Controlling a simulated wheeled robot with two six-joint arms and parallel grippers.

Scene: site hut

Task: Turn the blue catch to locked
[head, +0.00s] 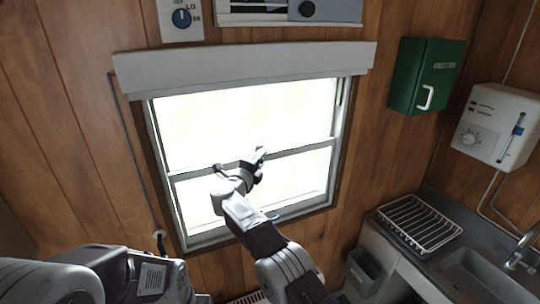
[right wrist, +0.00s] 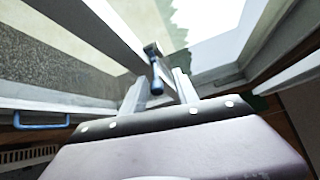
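The blue catch (right wrist: 156,84) shows in the right wrist view as a short lever with a blue end, on the window's middle rail (right wrist: 108,25). My right gripper (right wrist: 161,74) is open, with its two pale fingers apart on either side of the catch. I cannot tell whether either finger touches it. In the head view my right gripper (head: 259,157) is at the middle rail of the window (head: 297,157) and hides the catch. My left gripper is not in view; only part of the left arm shows at the lower left.
A blue handle (right wrist: 42,121) is low on the window; it also shows in the head view (head: 271,217). A blind box (head: 245,66) runs above the window. A green cabinet (head: 427,76), white heater (head: 497,124) and dish rack (head: 420,224) are at the right.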

